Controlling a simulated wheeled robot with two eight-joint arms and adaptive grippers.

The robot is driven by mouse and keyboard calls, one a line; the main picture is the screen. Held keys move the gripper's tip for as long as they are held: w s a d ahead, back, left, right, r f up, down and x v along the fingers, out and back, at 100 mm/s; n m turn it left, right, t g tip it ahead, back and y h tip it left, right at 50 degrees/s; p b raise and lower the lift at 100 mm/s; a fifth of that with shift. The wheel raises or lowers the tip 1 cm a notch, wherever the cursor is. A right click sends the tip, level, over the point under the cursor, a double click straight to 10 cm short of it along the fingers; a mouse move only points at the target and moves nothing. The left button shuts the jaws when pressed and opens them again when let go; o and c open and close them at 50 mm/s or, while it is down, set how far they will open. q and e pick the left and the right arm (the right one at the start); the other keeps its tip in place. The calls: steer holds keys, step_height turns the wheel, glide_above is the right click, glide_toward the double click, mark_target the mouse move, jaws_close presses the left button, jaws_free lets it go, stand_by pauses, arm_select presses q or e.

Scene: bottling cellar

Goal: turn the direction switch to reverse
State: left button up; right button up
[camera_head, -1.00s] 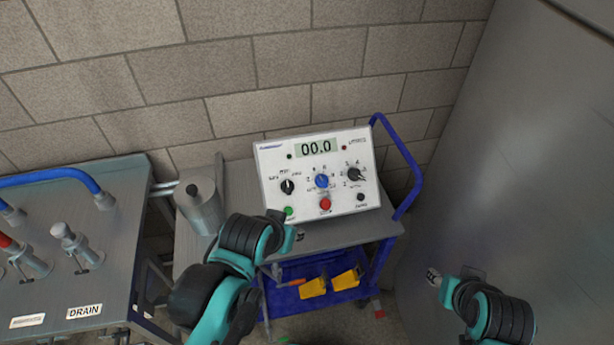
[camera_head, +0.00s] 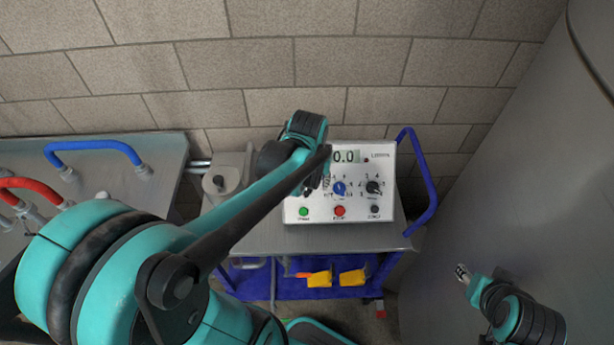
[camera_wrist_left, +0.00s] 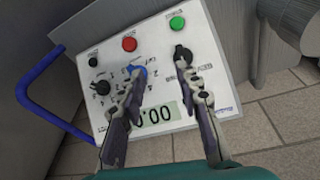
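The white control box stands on the grey cart top, its front tilted up (camera_head: 355,214). The black knob on its left, probably the direction switch, is hidden behind my left arm in the head view. In the left wrist view, turned upside down, this knob (camera_wrist_left: 182,53) is at the right of the panel; its labels are unreadable. My left gripper (camera_wrist_left: 160,70) is open over the panel, one finger near this black knob and the other near the blue knob (camera_wrist_left: 138,71). Contact cannot be told. My right gripper (camera_head: 463,273) is far right, away from the box; its opening is unclear.
Below the knobs are a green button (camera_head: 304,211), a red button (camera_head: 340,211) and a small black knob (camera_head: 375,209). A second larger black knob (camera_head: 373,187) is right of the blue one. The blue cart handle (camera_head: 420,185) rises at right.

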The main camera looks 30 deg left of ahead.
arm_select(q)
steer(key=w+a+p, duration=0.1)
steer(key=w+a+f+n+g+p, duration=0.1)
steer(key=a+p, duration=0.1)
steer(key=w+a+n+g+p, duration=0.1)
steer(key=shift+w+a+f, duration=0.2)
steer(key=shift+w+a, duration=0.05)
steer(key=shift+w, duration=0.05)
steer(key=shift+a+f+g+p, duration=0.15)
steer(key=shift+f+g+p, duration=0.05)
steer(key=shift+g+p, duration=0.1)
step_height(320, 180, down, 8)
steer(key=shift+f+b, duration=0.1)
steer(key=shift+b, duration=0.7)
arm_select(e)
step_height(320, 180, up, 5)
steer(key=shift+f, duration=0.2)
arm_select(q)
jaws_close()
